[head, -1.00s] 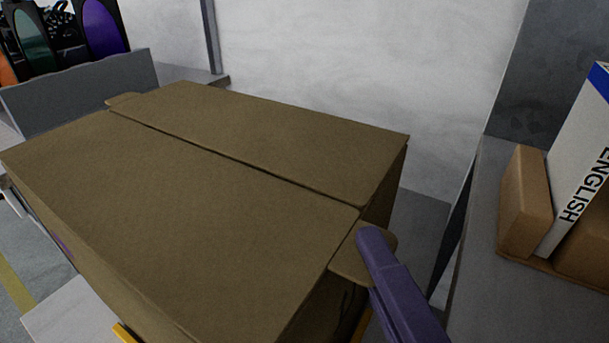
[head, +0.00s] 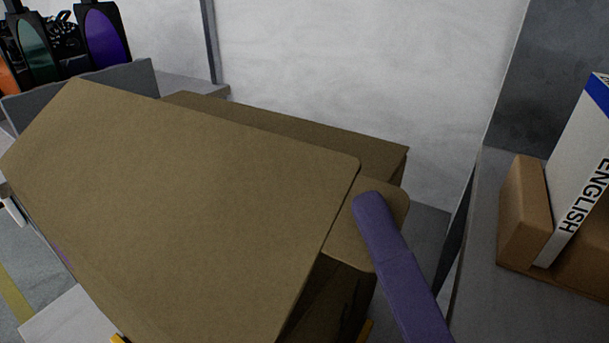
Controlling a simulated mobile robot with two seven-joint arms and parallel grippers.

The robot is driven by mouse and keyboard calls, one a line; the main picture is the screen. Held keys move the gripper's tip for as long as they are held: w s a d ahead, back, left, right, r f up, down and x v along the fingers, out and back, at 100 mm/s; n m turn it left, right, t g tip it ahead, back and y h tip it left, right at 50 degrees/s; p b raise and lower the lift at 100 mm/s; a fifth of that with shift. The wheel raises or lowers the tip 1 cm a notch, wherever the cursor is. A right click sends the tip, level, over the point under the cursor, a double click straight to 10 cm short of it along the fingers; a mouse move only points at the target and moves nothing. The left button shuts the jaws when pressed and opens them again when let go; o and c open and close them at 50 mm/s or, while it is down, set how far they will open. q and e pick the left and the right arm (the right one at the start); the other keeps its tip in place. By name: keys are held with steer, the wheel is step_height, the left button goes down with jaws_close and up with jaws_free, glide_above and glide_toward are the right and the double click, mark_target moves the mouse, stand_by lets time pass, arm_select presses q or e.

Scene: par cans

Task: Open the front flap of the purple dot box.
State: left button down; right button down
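The brown cardboard box (head: 335,300) fills the middle of the head view. A bit of purple (head: 62,256) shows on its left side. Its front flap (head: 190,200) is tilted up, with its far edge raised above the rear flap (head: 300,128). A small side tab (head: 385,220) sticks out at the right end. My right gripper (head: 372,205) shows as a purple finger at this tab, beside the front flap's right edge. Its tip overlaps the tab in the picture; contact is unclear. Only one finger shape shows, so its opening cannot be told. My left gripper is out of view.
On the right, a grey surface (head: 490,300) carries a small brown box (head: 525,210) and a white box marked ENGLISH (head: 580,180). Green and purple lamp-like items (head: 103,38) stand at the back left. A pale wall (head: 350,70) is behind.

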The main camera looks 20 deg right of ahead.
steer(key=shift+s+a+r+n+t+y, duration=0.2)
steer(key=shift+r+n+t+y, duration=0.15)
steer(key=shift+n, duration=0.35)
steer(key=c, duration=1)
jaws_free()
steer(key=shift+c, duration=0.2)
steer(key=b+v, duration=0.1)
steer(key=v, duration=0.6)
steer(key=shift+s, duration=0.2)
steer(key=shift+f, duration=0.1)
